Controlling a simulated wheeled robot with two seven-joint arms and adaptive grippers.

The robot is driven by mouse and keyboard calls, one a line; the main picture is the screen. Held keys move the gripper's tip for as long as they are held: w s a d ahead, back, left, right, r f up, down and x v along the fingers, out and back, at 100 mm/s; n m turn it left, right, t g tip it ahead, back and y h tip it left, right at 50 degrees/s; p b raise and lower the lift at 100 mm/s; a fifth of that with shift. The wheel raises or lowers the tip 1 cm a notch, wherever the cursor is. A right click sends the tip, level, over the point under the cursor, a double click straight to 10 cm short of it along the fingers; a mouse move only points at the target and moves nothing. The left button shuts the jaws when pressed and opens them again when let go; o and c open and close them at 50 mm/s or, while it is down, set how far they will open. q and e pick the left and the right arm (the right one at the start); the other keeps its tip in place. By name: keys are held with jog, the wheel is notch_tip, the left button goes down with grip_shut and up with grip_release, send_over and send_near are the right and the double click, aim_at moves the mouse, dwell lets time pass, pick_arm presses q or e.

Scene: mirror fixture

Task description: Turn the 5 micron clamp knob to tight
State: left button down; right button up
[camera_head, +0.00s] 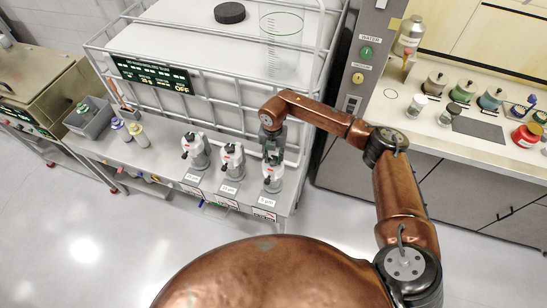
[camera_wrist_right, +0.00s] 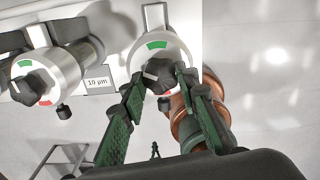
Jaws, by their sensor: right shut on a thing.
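Three grey clamp housings with dark knobs stand in a row on the bench front. The rightmost 5 micron clamp (camera_head: 272,180) has a "5 µm" label (camera_head: 267,202) in front of it. My right gripper (camera_head: 272,155) comes down onto it from above. In the right wrist view, its green fingers (camera_wrist_right: 161,82) are on either side of the black clamp knob (camera_wrist_right: 158,72), shut on it. A green mark (camera_wrist_right: 156,45) shows above the knob and a red mark below, partly hidden. A pale pointer line shows on the knob. My left gripper is not in view.
The middle clamp (camera_head: 232,160) stands close by on the left; its knob (camera_wrist_right: 38,87) is near my fingers in the wrist view. The left clamp (camera_head: 195,150) is beyond it. A white cage frame (camera_head: 225,85) rises behind. The floor in front is clear.

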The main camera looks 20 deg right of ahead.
aim_at(273, 159)
jog(key=m+p, duration=0.1)
jog(key=m, duration=0.5)
jog(key=m+p, duration=0.1)
jog(key=m, duration=0.5)
jog(key=shift+m+p, duration=0.3)
dwell(0.4)
jog(key=o, duration=1.1)
jog(key=shift+o, duration=0.2)
jog(key=shift+r, duration=0.1)
notch_tip(273, 159, up, 12)
